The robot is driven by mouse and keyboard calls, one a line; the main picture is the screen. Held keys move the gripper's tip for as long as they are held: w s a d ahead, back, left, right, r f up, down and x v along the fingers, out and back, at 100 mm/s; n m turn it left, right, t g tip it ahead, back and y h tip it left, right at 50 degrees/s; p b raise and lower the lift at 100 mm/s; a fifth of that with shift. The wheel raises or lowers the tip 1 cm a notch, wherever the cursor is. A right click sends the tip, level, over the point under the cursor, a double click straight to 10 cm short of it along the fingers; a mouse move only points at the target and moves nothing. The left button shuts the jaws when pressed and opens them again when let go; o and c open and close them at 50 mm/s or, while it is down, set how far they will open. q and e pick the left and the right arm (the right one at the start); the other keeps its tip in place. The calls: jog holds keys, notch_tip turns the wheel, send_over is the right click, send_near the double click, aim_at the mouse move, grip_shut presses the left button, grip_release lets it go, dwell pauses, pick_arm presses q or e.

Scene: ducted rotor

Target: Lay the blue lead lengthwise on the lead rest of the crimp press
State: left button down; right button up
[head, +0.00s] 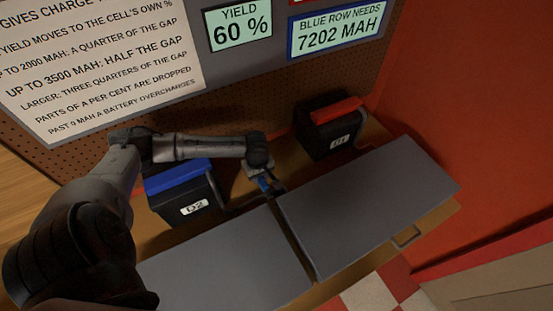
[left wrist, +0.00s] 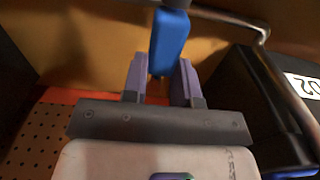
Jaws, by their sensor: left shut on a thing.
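My left gripper (head: 266,185) is low between the two black boxes, at the back edge of the grey panels. My right gripper is in neither view.
A black box with a blue lid (head: 178,178), labelled D2, stands left of the gripper. A black box with a red lid (head: 336,110) stands to its right. Two grey panels (head: 225,265) (head: 370,205) lie in front.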

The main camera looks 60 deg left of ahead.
pick_arm(q)
jog(key=shift+r, duration=0.6)
jog(key=shift+w+d+r, duration=0.1)
jog(key=shift+r, duration=0.05)
jog(key=w+d+r+m, duration=0.5)
jog(key=d+r+m, duration=0.1)
jog(key=d+r, duration=0.45)
jog(key=w+d+r+m, duration=0.5)
jog(key=d+r+m, duration=0.2)
jog(key=d+r, duration=0.35)
jog(key=s+d+r+m+p, duration=0.1)
jog(key=s+r+m+p, duration=0.1)
jog(key=s+r+p, duration=0.2)
jog(key=s+d+r+m+p, duration=0.1)
jog(key=s+d+r+p, duration=0.1)
jog(key=s+r+p, duration=0.3)
jog(key=shift+s+d+r+m+p, duration=0.35)
jog(key=shift+r+p, duration=1.65)
jog(key=shift+r, duration=1.85)
jog(key=shift+f, duration=0.15)
